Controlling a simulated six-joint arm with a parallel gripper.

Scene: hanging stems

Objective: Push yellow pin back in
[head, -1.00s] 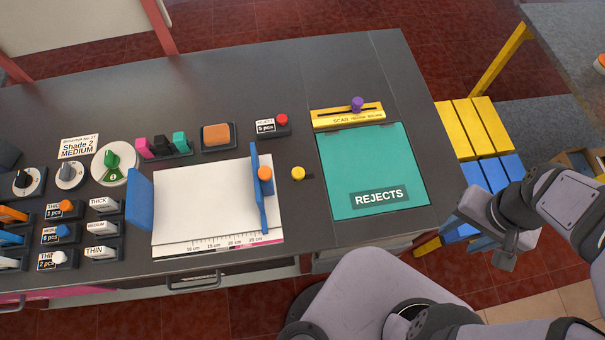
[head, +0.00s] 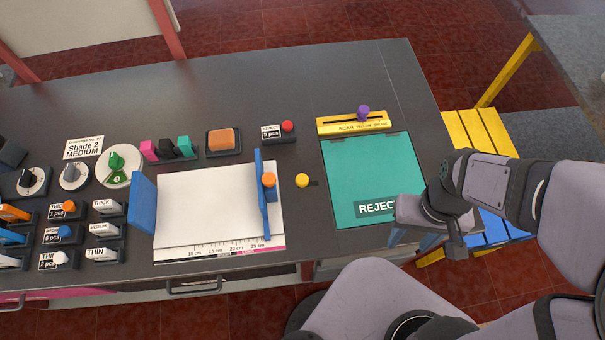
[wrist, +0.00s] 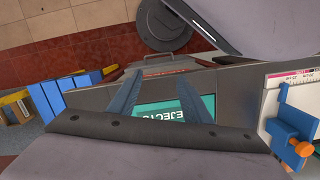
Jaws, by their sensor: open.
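The yellow pin (head: 302,180) is a small round knob on the dark worktop, in the head view. It stands by a short dark slot, between the blue guide with the orange knob and the teal REJECTS panel (head: 370,170). How far it sticks out is hard to tell. My gripper (head: 396,238) is over the lower right corner of that panel, well to the right of the pin. In the wrist view my gripper (wrist: 155,95) shows two blue fingers spread apart with nothing between them. I cannot make out the pin there.
The blue guide (head: 260,200) with its orange knob (head: 268,180) stands upright just left of the pin, over white paper (head: 205,205). A yellow SCAN bar (head: 345,126) with a purple knob lies behind the panel. A red button (head: 288,126) is behind the pin.

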